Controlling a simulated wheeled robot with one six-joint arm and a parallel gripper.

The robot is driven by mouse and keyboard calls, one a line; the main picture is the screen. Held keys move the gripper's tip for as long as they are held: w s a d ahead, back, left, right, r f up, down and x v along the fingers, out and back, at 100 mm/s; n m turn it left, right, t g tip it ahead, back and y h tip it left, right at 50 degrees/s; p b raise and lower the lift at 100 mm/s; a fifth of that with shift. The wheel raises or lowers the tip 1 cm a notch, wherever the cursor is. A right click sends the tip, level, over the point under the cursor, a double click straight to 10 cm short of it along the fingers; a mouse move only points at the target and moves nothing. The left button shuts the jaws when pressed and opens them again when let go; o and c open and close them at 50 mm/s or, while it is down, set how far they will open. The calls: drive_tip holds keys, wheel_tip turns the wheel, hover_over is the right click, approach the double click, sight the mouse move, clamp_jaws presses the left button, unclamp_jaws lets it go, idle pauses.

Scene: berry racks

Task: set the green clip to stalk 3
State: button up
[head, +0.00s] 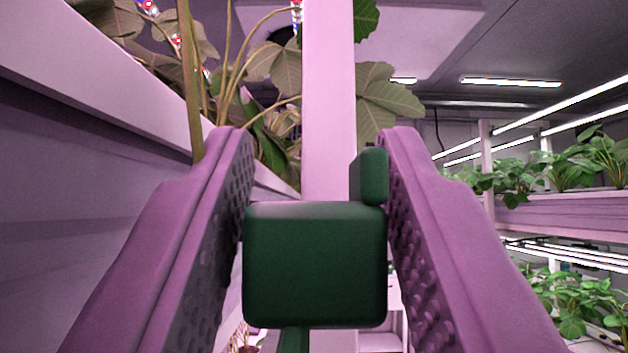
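The green clip (315,265) is a dark green block with a small raised tab at its upper right and a narrow part below. It sits between the two purple fingers of my gripper (315,215), whose dark studded pads press against its sides. Brown-green stalks (191,85) rise at the upper left, beyond the left finger, apart from the clip. I see no numbers on them, so I cannot tell which is stalk 3.
A pale upright post (328,100) stands straight behind the clip. A long pale trough (110,95) fills the left side. Large leaves (388,92) hang around the post. Plant racks (560,215) with strip lights stand at the right.

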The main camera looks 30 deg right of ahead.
drive_tip(key=shift+o, duration=1.1)
drive_tip(key=shift+d, duration=0.6)
drive_tip(key=shift+s+a+f, duration=0.15)
drive_tip(key=shift+a+f, duration=0.1)
drive_tip(key=v, duration=1.7)
drive_tip(key=shift+a, duration=0.45)
